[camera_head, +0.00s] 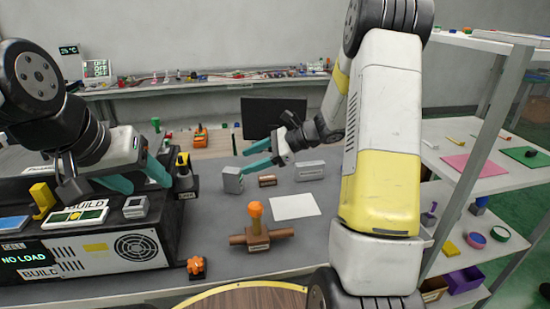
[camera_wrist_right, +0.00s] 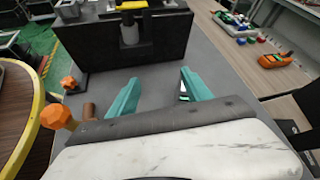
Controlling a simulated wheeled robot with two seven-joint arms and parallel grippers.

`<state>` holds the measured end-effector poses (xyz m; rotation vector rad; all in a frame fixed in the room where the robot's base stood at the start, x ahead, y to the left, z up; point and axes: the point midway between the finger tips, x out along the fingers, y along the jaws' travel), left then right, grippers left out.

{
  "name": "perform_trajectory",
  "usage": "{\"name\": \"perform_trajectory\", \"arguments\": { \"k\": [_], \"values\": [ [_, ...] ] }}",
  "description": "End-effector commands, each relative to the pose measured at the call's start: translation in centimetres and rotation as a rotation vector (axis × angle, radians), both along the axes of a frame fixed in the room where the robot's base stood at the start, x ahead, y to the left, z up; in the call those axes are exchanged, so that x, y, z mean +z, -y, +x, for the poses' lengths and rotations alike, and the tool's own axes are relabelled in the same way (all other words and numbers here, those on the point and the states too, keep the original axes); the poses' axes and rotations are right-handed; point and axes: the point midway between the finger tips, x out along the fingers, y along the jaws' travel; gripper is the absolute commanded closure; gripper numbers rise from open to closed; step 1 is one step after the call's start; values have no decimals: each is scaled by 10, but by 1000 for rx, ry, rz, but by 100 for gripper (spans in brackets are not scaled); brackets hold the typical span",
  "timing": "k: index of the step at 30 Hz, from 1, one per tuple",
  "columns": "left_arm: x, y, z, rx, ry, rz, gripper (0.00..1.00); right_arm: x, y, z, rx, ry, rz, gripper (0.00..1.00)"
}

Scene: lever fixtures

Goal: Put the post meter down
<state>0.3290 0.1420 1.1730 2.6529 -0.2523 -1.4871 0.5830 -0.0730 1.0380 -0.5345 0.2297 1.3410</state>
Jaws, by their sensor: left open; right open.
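A small grey block-like device (camera_head: 232,180), which may be the post meter, stands on the grey bench just left of my right gripper. My right gripper (camera_head: 245,161) is open, its teal fingers pointing left, apart from each other and with nothing seen between them. In the right wrist view my right gripper (camera_wrist_right: 160,78) also shows open, with bare bench between the fingertips. A similar small grey device (camera_head: 135,207) sits on the black panel box at the left. My left gripper (camera_head: 140,180) is open and empty above that box.
The black box (camera_head: 172,228) fills the bench's left. A brown fixture with an orange-topped lever (camera_head: 256,232), an orange knob (camera_head: 196,266), a copper cylinder (camera_head: 267,181), a grey block (camera_head: 310,171) and a white sheet (camera_head: 295,206) are on the bench. Shelves (camera_head: 470,180) stand at right.

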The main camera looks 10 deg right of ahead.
Motion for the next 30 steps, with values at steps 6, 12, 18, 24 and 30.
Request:
{"name": "perform_trajectory", "arguments": {
  "k": [6,12,18,24,30],
  "values": [
    [0,0,0,0,0,0,42,70,-10,-93,337,328,-314,42],
    [0,0,0,0,0,0,42,103,7,-169,624,636,-629,42],
    [0,0,0,0,0,0,42,122,38,-223,872,927,-966,42],
    [0,0,0,0,0,0,42,132,62,-249,1023,1101,-1204,42],
    [0,0,0,0,0,0,42,135,69,-254,1066,1144,-1275,42]
  ]
}}
